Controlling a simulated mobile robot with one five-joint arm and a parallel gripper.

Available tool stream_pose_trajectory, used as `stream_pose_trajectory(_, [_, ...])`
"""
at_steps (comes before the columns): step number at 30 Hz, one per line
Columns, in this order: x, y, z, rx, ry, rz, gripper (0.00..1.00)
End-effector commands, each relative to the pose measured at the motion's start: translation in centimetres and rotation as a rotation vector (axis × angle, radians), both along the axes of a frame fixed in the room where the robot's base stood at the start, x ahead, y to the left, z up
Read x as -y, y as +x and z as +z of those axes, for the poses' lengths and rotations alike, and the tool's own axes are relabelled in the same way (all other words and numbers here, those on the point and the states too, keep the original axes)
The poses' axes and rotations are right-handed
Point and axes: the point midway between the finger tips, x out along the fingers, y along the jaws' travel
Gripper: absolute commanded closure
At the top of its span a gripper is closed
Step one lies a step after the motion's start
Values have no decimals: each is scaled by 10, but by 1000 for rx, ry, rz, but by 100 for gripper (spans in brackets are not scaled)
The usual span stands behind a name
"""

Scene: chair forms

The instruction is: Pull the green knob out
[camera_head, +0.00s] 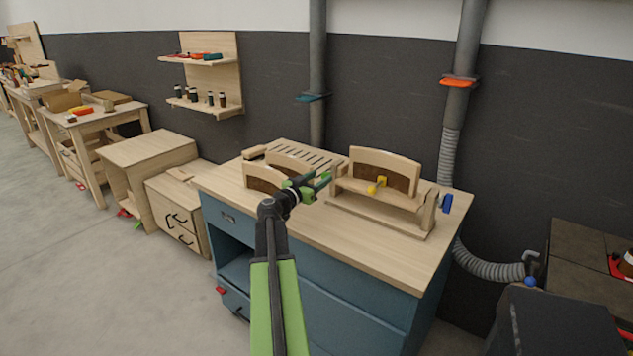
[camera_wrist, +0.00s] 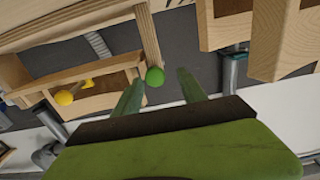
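The green knob (camera_wrist: 155,76) is a small ball at the end of a wooden upright of the chair form in the wrist view. My gripper (camera_wrist: 161,76) is open, and its two green fingers point toward the knob. The knob shows between the fingertips, closer to the left one. Whether the fingers reach around it I cannot tell. In the head view my gripper (camera_head: 318,186) is just left of the chair form (camera_head: 425,207) on the workbench. The green knob cannot be told apart from my green fingers there.
A yellow knob (camera_head: 378,185) is on the form's front, and a blue knob (camera_head: 446,203) at its right end. Curved wooden pieces (camera_head: 262,178) stand left of my gripper. The blue workbench's front top (camera_head: 370,252) is clear. A grey duct (camera_head: 447,155) rises behind.

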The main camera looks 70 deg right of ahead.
Motion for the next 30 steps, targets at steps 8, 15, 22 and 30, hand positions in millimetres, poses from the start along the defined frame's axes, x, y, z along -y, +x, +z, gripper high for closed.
stream_pose_trajectory(8, [-14,1,0,0,0,-2,51])
stream_pose_trajectory(15, [-75,17,0,0,0,0,51])
stream_pose_trajectory(22, [-134,35,0,1,1,1,51])
stream_pose_trajectory(30, [-167,45,0,1,1,-1,51])
